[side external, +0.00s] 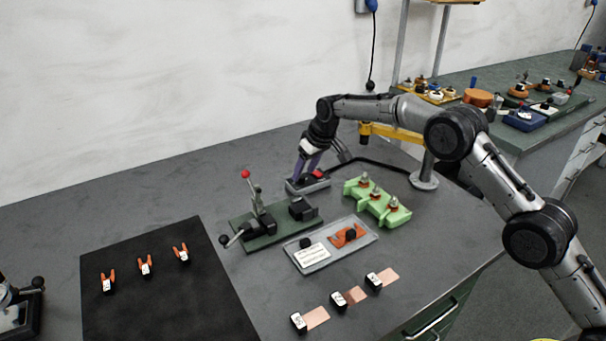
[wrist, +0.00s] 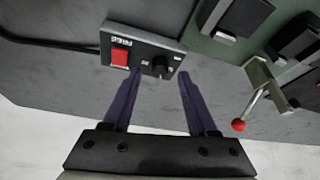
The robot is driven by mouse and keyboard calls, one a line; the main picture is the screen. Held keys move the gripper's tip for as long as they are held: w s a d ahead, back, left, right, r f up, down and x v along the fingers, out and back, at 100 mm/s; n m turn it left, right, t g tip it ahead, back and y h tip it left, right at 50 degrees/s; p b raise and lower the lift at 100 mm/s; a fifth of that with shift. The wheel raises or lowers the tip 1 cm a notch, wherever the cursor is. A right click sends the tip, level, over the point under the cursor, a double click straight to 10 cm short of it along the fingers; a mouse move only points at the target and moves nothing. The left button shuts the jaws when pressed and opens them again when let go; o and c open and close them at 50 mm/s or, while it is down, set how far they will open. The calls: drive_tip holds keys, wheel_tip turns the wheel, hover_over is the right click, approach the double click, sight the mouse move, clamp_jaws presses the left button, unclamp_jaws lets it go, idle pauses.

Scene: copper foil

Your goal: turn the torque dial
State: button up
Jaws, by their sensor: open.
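The torque dial (wrist: 160,66) is a small black knob on a grey control box (wrist: 140,38), beside a red square button (wrist: 120,57) and a small display. The box also shows in the side external view (side external: 308,185), at the back of the bench, partly covered by my gripper. My gripper (wrist: 158,80) is open, its two purple fingers apart and pointing at the box. In the wrist view the dial lies between the fingertip lines, nearer the right one. The fingers hold nothing. I cannot tell whether a fingertip touches the box.
A green fixture (side external: 277,232) with a red-knobbed lever (side external: 246,174) stands left of the box. A light green rack (side external: 372,203) is to its right. A grey tray (side external: 318,262) and a black mat (side external: 165,300) lie nearer the front. A black cable runs behind the box.

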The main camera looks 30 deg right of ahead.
drive_tip(key=shift+x, duration=1.1)
clamp_jaws()
